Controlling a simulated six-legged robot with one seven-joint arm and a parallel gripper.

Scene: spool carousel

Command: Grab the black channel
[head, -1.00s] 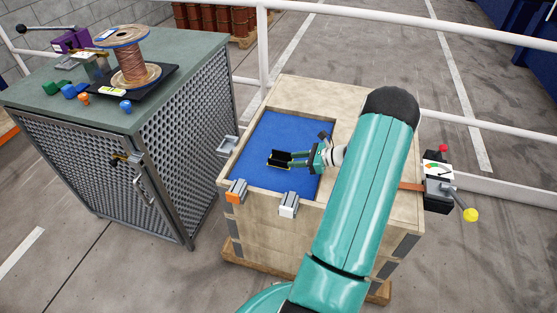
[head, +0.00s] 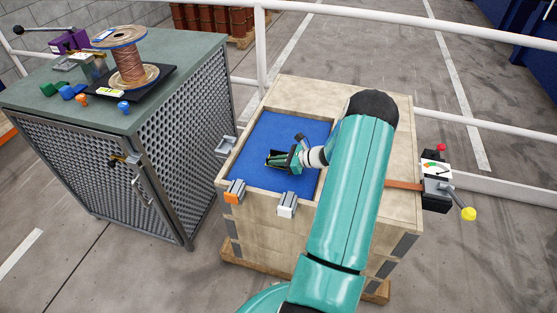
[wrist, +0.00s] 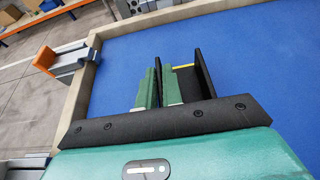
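The black channel (head: 271,163) lies on the blue mat (head: 262,138) inside the wooden crate's recess. In the wrist view it is a U-shaped piece with an upright far-right wall (wrist: 205,72) and a yellow mark on its floor. My gripper (head: 283,160) is down at the channel, reaching in from the right. In the wrist view my gripper's green fingers (wrist: 160,78) stand close together, one on each side of the channel's left wall, and look closed on it. The near part of the channel is hidden behind my fingers and palm.
The recess has a raised wooden rim (head: 240,140). Clamps sit on it, one orange (head: 235,190) and one white (head: 287,204). A lever box (head: 437,190) is at the right. A green-topped cabinet (head: 150,115) with a wire spool (head: 130,62) stands left.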

